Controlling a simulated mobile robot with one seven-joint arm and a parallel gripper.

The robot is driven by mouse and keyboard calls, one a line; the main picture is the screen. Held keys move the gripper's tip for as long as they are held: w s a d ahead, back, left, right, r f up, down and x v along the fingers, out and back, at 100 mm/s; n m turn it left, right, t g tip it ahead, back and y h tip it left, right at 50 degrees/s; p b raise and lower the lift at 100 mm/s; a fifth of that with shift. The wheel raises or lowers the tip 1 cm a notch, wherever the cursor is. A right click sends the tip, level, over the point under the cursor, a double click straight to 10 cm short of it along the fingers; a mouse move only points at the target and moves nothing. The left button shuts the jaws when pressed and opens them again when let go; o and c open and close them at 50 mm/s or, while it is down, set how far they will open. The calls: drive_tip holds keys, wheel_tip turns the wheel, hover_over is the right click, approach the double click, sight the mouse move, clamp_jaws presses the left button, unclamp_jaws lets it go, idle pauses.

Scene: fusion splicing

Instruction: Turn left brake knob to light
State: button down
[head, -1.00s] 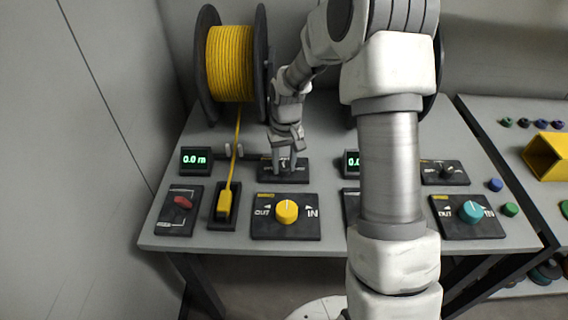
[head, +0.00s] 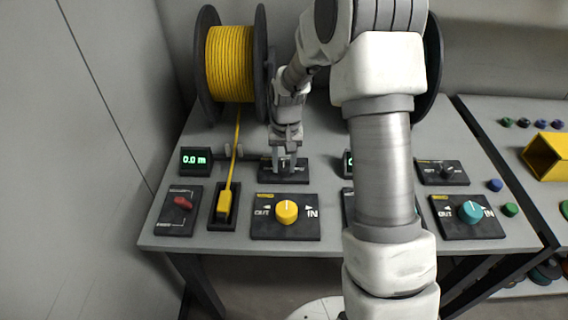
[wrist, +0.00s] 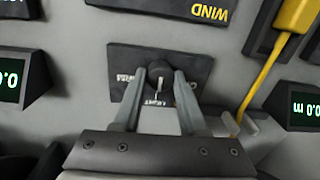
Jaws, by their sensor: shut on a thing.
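The left brake knob (wrist: 159,70) is a small dark knob with a pale pointer line on a black panel. It sits between the fingertips of my gripper (wrist: 158,78), which is shut on it. The word LIGHT shows beside the pointer in the wrist view, and other lettering is partly hidden by a finger. In the head view my gripper (head: 285,165) reaches down onto the brake panel (head: 301,178), behind the yellow IN/OUT knob (head: 287,211). The knob itself is mostly hidden there.
A yellow cable spool (head: 230,63) stands behind, its cable running to a yellow connector (head: 225,202). A display (head: 195,160) reads 0.0 m. A red switch (head: 182,202) is at left. A teal knob (head: 470,211) and another brake panel (head: 443,171) are at right.

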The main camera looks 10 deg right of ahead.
sight(286, 167)
drive_tip(key=shift+c, duration=2.2)
unclamp_jaws()
drive_tip(key=shift+r, duration=0.15)
wheel_tip(286, 167, up, 17)
drive_tip(key=p, duration=0.3)
drive_tip(key=shift+d, duration=0.25)
drive_tip(key=shift+r, duration=0.1)
drive_tip(key=s+r+n+t+p, duration=0.1)
drive_tip(key=s+r+t+p, duration=0.25)
drive_tip(key=s+r, duration=0.9)
drive_tip(key=s+r+n+t+p, duration=0.1)
drive_tip(key=s+r+t+p, duration=0.1)
drive_tip(key=s, duration=1.1)
drive_tip(key=shift+a+r+p, duration=0.35)
drive_tip(key=shift+r+p, duration=0.2)
drive_tip(key=shift+r, duration=0.2)
